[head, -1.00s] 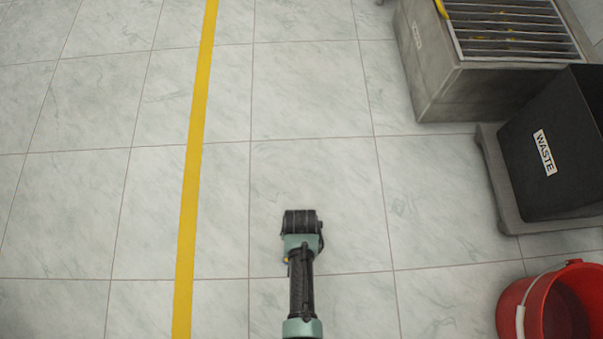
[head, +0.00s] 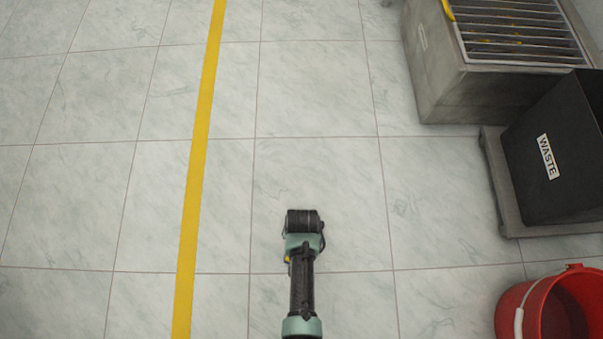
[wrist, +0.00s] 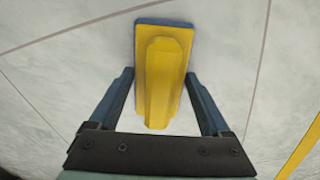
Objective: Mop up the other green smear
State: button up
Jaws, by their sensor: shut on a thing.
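In the wrist view my gripper (wrist: 160,85) is shut on a yellow-handled tool (wrist: 162,75) with a blue pad (wrist: 165,21) at its far edge. The tool sits between the two dark blue fingers, over the pale tiled floor. In the head view my arm's end is over the floor tiles at the lower middle, and the fingers and tool are hidden under it. I see no green smear in either view.
A yellow floor line (head: 198,130) runs left of my arm. At right are a grey box with a grate (head: 520,40), a black waste bin (head: 560,160) on a low grey base (head: 508,190), and a red bucket (head: 520,305). The middle floor is clear.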

jog(key=shift+w+r+p, duration=0.2)
jog(key=shift+r+p, duration=3.15)
jog(key=shift+r, duration=0.6)
